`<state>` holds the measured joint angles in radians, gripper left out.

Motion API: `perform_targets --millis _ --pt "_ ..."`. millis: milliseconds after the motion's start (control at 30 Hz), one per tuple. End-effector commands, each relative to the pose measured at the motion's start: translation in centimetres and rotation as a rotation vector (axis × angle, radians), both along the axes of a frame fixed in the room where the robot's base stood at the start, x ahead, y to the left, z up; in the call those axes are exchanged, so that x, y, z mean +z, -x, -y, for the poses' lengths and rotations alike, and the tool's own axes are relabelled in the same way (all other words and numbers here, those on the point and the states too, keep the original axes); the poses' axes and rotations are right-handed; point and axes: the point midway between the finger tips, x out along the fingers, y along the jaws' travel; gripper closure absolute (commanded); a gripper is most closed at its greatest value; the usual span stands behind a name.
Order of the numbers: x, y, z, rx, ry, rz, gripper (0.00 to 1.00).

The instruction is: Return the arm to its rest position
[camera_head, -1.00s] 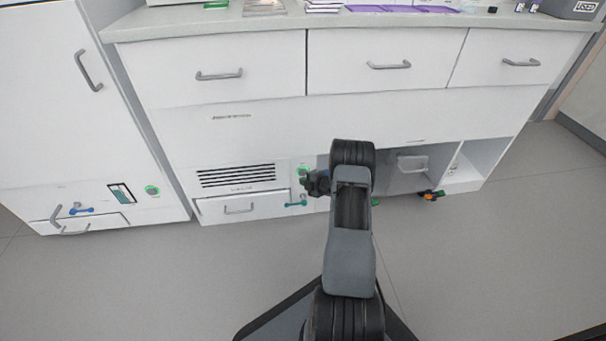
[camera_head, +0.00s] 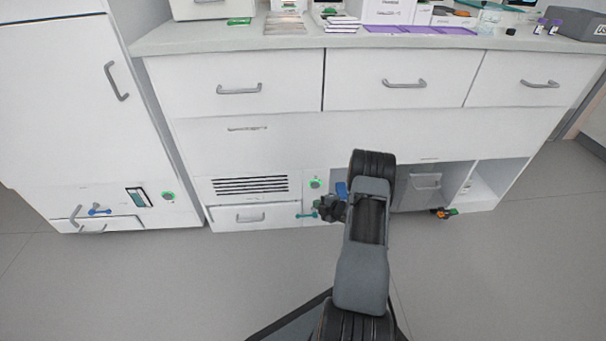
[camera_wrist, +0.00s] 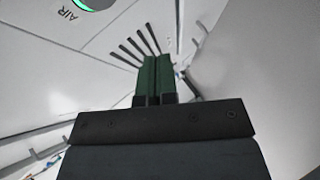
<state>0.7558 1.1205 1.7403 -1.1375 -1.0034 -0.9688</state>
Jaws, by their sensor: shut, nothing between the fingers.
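My arm (camera_head: 361,270) stands up from my base at the bottom centre of the head view. It is bent, with its upper end in front of the white cabinet. My gripper (camera_wrist: 155,60) shows in the wrist view, its two green fingers together with nothing between them. In the head view the dark wrist end sticks out to the left of the arm, and the fingertips cannot be made out there. Vent slots and a green-ringed button marked AIR (camera_wrist: 85,4) lie beyond the fingers in the wrist view.
The white cabinet (camera_head: 280,150) with drawers stands ahead, with racks, boxes and purple mats on its worktop (camera_head: 300,41). A tall white unit (camera_head: 50,110) stands at left. An orange and green item (camera_head: 444,213) is low at right. Grey floor (camera_head: 500,290) is clear at right.

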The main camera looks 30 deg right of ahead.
Motion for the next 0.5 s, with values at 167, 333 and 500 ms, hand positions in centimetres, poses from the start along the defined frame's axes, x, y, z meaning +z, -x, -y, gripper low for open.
perform_targets --millis 167,333,500 --pt "0.0 0.0 0.0 0.0 0.0 0.0 1.0" --pt "3.5 -0.9 0.1 -0.031 0.01 -0.023 1.0" --pt "14.4 -3.2 -0.3 -0.169 0.017 -0.109 1.0"
